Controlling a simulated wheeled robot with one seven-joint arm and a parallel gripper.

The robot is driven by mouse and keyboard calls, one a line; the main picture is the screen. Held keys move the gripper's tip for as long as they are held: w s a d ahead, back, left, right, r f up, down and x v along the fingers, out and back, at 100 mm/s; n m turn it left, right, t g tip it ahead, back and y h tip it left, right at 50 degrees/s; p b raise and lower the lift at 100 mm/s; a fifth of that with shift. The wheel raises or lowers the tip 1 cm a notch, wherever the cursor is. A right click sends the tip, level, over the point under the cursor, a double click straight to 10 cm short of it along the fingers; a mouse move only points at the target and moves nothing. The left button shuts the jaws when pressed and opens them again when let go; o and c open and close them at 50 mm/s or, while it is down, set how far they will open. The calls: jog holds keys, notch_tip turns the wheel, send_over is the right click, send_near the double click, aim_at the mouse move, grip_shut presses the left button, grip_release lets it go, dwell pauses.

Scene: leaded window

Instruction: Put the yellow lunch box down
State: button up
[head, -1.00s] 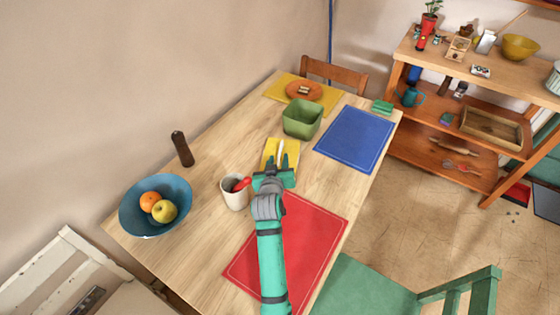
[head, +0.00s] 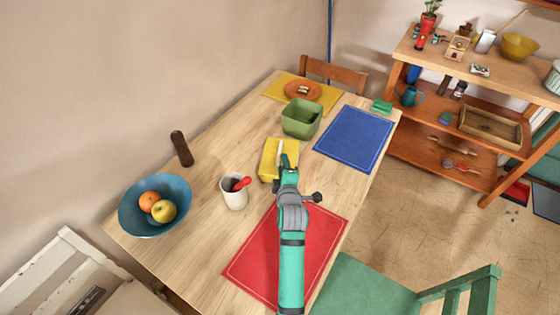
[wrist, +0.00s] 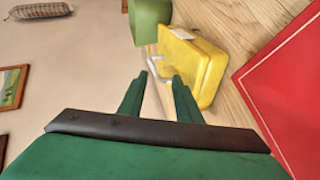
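The yellow lunch box (head: 267,162) rests on the wooden table, between the green bin and the red mat, with a pale handle along its top. My gripper (head: 285,162) is at the box's near right side in the head view and partly covers it. In the wrist view, the two green fingers (wrist: 160,76) stand apart with a clear gap. The yellow lunch box (wrist: 203,72) lies beyond and to the right of them, partly behind the right finger. A pale strip, likely the handle, shows between the fingers; I cannot tell whether they touch it.
A green bin (head: 301,119) stands behind the box, and a white mug (head: 233,195) with a red item stands in front left. A blue mat (head: 354,139) and a red mat (head: 255,262) lie flat. A blue fruit bowl (head: 135,215) and brown mill (head: 182,149) are at left.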

jog(key=shift+w+f+n+t+y, duration=0.15)
jog(key=shift+w+f+n+y, duration=0.1)
jog(key=shift+w+n, duration=1.3)
jog(key=shift+w+f+n+t+y, duration=0.1)
jog(key=shift+w+n+t+y, duration=0.1)
jog(key=shift+w+n, duration=1.35)
jog(key=shift+w+f+n+t+y, duration=0.15)
jog(key=shift+w+f+n+y, duration=0.1)
jog(key=shift+w+n, duration=1.3)
jog(key=shift+s, duration=0.2)
grip_shut()
jog(key=shift+r, duration=0.1)
